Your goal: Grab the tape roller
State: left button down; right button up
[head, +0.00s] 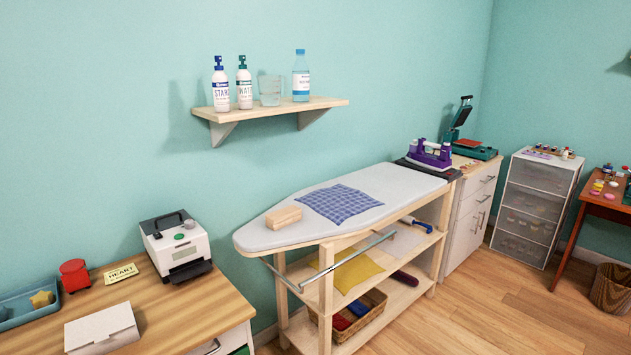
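A blue-handled tool (416,224), which looks like the tape roller, lies on the upper shelf under the ironing board, toward its right end. Its roller end is small and hard to make out beside the white shelf surface. A dark purple rod-like thing (405,278) lies on the lower shelf; I cannot tell what it is. Neither of my grippers shows in the head view.
A metal rail (348,260) runs along the front. A basket (352,325) sits below. Floor (500,310) at right is clear.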

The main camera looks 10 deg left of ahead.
aim_at(75, 277)
jog(key=u, duration=1.65)
jog(key=i+u, duration=0.35)
jog(key=i+l+u, duration=0.1)
jog(key=u, duration=0.25)
jog(key=i+l+u, duration=0.15)
jog(key=u, duration=0.2)
jog(key=i, duration=0.1)
